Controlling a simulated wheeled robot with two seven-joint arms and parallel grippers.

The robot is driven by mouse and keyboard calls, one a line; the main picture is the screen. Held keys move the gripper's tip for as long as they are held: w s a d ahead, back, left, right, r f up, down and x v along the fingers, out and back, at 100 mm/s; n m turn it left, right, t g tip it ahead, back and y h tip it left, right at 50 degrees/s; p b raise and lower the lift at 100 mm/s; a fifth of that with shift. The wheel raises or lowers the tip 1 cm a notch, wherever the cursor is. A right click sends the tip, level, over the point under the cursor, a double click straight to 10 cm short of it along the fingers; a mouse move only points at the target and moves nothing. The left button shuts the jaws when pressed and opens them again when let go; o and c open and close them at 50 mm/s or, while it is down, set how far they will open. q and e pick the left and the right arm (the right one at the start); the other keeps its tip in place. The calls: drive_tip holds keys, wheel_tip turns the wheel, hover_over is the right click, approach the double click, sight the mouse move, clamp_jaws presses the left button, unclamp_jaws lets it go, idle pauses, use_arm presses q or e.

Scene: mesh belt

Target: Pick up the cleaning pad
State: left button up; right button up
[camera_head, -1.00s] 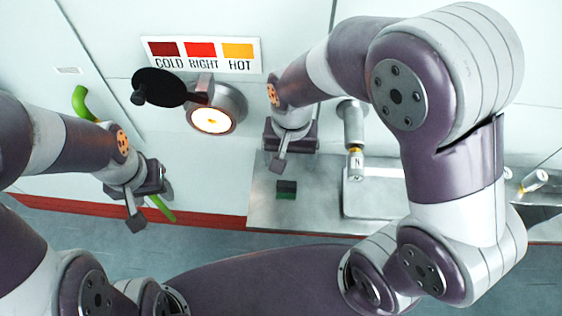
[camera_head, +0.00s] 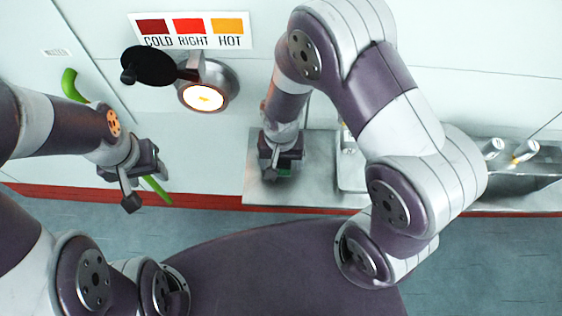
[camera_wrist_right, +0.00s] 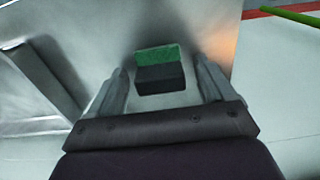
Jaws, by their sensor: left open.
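The cleaning pad (camera_wrist_right: 160,78), a small block with a green part and a dark part, lies on a metal counter (camera_wrist_right: 184,22). In the right wrist view my right gripper (camera_wrist_right: 161,68) is open, one finger on each side of the pad, with gaps left between fingers and pad. My left gripper (camera_head: 131,190) is open, near the green bar at the left.
A green bar (camera_head: 69,85) slants down the left wall. A lit round fixture (camera_head: 205,97) with a black paddle (camera_head: 150,66) hangs under a COLD RIGHT HOT sign (camera_head: 192,29). Small cylinders (camera_head: 525,151) stand farther right.

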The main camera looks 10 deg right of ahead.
drive_tip(key=c, duration=0.9)
drive_tip(key=shift+r, duration=0.1)
wheel_tip(320, 180, up, 10)
drive_tip(key=shift+f, duration=0.1)
